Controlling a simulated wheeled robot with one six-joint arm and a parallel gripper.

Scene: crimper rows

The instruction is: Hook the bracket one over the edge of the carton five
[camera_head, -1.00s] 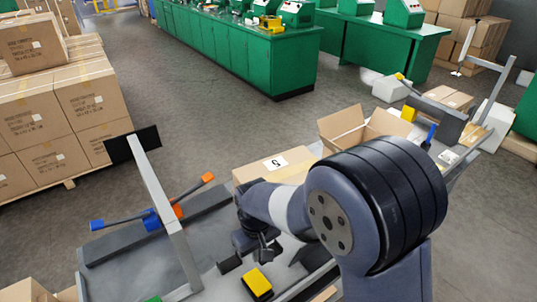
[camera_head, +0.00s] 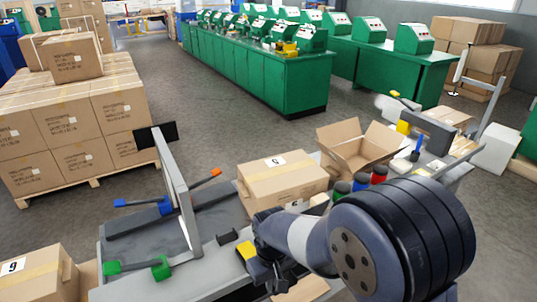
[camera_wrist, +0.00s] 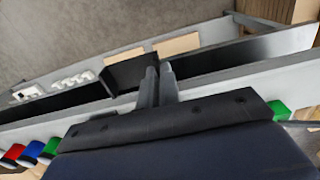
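Carton five (camera_head: 290,190), a closed brown box with a white number label, stands at the back edge of the grey bench, beyond my arm. My gripper is mostly hidden behind my wrist in the head view. In the wrist view my gripper (camera_wrist: 160,86) shows two grey fingers close together, pointing over the bench. A black block-like piece (camera_wrist: 125,74) is beside the left finger; I cannot tell whether it touches. A small dark piece (camera_head: 228,237) lies on the bench in the head view. I cannot tell which piece is bracket one, or whether anything is gripped.
A grey upright frame (camera_head: 178,195) stands left on the bench, near blue, orange and green-ended parts. A yellow-topped block (camera_head: 247,251) lies close to my wrist. An open carton (camera_head: 355,150) and coloured jars (camera_head: 361,182) stand right of carton five. Another numbered carton (camera_head: 35,275) is lower left.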

